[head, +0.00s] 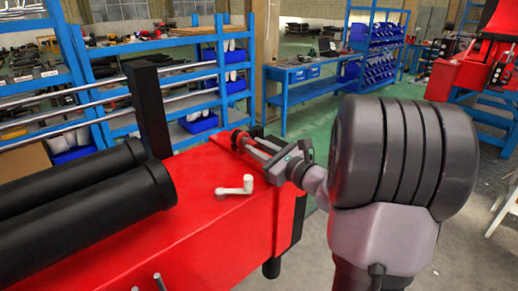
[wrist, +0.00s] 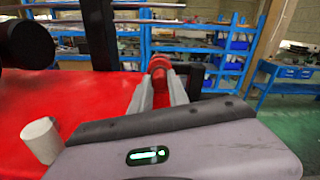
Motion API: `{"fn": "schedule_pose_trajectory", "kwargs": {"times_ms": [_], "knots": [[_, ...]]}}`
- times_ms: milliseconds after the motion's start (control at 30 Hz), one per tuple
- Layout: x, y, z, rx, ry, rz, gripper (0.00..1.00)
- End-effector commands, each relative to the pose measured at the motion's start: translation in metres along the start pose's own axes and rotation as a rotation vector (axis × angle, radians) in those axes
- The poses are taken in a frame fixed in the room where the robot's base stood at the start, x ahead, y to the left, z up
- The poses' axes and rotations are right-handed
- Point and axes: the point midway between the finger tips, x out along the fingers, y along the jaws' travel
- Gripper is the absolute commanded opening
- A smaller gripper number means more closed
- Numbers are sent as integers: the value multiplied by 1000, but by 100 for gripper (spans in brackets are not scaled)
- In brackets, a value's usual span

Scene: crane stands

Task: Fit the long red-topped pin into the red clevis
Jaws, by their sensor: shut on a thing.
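My gripper (head: 247,143) is low over the far right end of the red stand, and its fingers are shut on the red-topped pin (head: 238,136). In the wrist view the pin's red top (wrist: 158,64) shows between the two grey fingertips. The pin's lower part is hidden by the fingers, so I cannot tell how far it sits in anything.
A pale crank-shaped piece (head: 235,186) lies on the red stand top (head: 215,225), nearer than my gripper. Blue shelving (head: 205,70) is behind.

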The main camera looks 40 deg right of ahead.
Motion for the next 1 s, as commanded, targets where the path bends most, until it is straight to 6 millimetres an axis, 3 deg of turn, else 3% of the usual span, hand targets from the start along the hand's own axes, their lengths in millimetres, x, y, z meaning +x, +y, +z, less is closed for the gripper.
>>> {"fn": "schedule_pose_trajectory", "kwargs": {"times_ms": [700, 733, 833, 867, 1000], "knots": [[14, 0, 0, 0, -1, 0, 0], [15, 0, 0, 0, -1, 0, 23], [14, 0, 0, 0, -1, 0, 42], [14, 0, 0, 0, -1, 0, 46], [14, 0, 0, 0, -1, 0, 46]]}}
